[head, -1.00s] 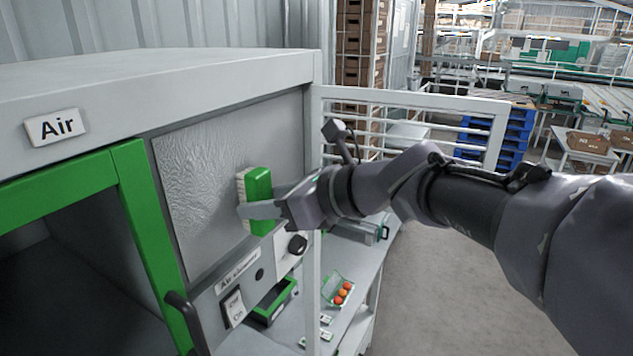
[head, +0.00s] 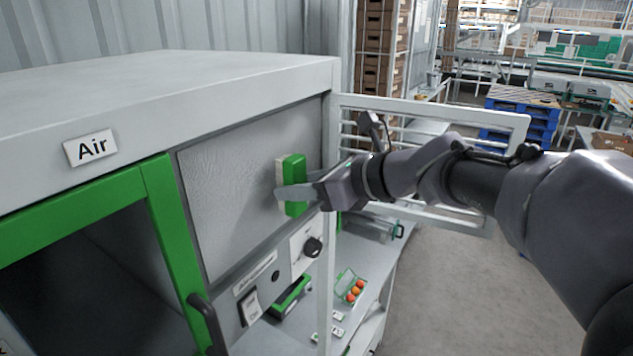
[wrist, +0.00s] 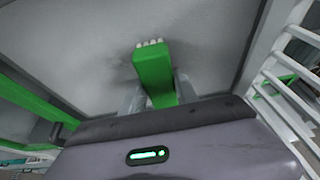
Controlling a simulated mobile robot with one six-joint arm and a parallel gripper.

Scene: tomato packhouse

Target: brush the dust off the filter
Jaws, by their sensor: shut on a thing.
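The filter (head: 225,190) is a grey, textured panel set upright in the cabinet front, above the switches. A patchy film shows on its left part in the head view; it looks smoother towards the right. The filter also fills the upper part of the wrist view (wrist: 90,45), with darker smudges around the brush. My gripper (head: 290,194) is shut on the green brush (head: 296,178), which has pale bristles facing the filter. The bristles are at the filter's right-hand part; I cannot tell whether they touch. The brush also shows in the wrist view (wrist: 153,70), between the fingers.
A white barred guard door (head: 440,110) stands open at the right, beside my arm. Below the filter are a black knob (head: 313,247) and a switch (head: 250,307). A lower shelf holds a carton of tomatoes (head: 352,288). A green-framed door (head: 170,230) is at the left.

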